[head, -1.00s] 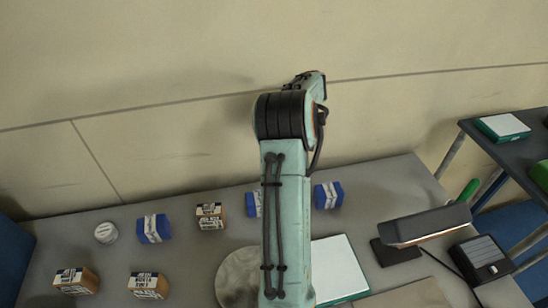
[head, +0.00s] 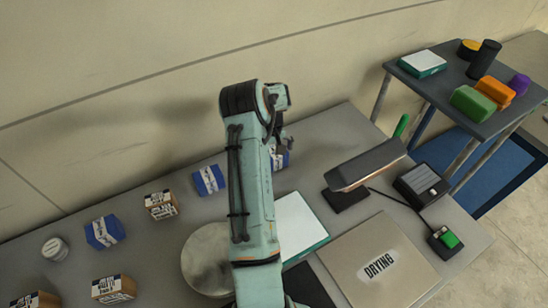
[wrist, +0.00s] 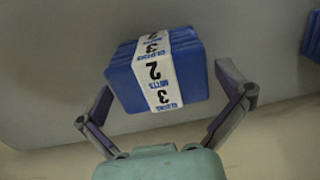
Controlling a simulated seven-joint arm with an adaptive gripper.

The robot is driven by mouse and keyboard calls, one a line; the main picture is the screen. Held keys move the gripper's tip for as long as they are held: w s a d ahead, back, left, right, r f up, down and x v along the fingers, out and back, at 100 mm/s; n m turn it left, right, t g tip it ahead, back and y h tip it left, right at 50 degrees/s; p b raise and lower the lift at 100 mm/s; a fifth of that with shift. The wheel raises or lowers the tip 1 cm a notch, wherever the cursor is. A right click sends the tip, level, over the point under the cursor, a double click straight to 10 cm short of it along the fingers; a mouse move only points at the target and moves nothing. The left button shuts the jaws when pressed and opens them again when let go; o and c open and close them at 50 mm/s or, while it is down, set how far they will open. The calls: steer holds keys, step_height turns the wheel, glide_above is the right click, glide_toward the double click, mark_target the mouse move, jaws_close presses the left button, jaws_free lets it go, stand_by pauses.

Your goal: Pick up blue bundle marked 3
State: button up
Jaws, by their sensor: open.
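Three blue bundles with white bands stand along the back of the grey table in the head view: one at left (head: 103,232), one in the middle (head: 208,180) and one at right (head: 279,160), partly hidden by my arm. My gripper (head: 284,138) is over the right one. In the wrist view a blue bundle (wrist: 190,75) lies ahead of my open gripper (wrist: 178,92), apart from both fingers. Its upside-down band shows digits like 3 and 2. Another blue bundle (wrist: 313,38) is cut off at the right edge. Markings in the head view are too small to read.
The wall is close behind.

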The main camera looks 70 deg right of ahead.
steer(key=c, duration=1)
steer(key=shift+r, duration=0.15)
